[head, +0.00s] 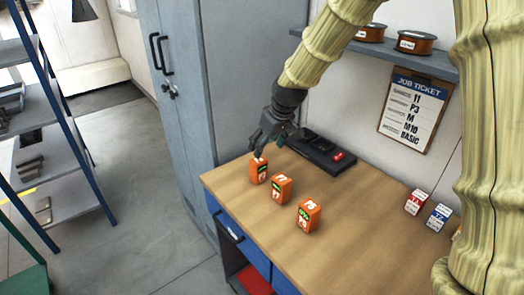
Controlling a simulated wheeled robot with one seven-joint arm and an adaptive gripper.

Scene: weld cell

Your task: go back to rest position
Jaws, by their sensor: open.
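My gripper (267,138) is at the end of my sleeved arm, over the far left part of the wooden workbench (345,226). It is open and points down just above the leftmost orange box (258,171). Its fingertips are close to the top of that box; I cannot tell whether they touch it. A second orange box (281,188) and a third orange box (308,215) stand upright on the bench in a diagonal row toward the front right. All three have white markings and a green patch.
A black device with a red button (338,156) lies behind the gripper by the wall. Red (415,202) and blue (439,217) labelled boxes stand right. A grey locker (205,90) adjoins the bench's left. A job ticket board (415,107) and a shelf with spools (414,42) are on the wall.

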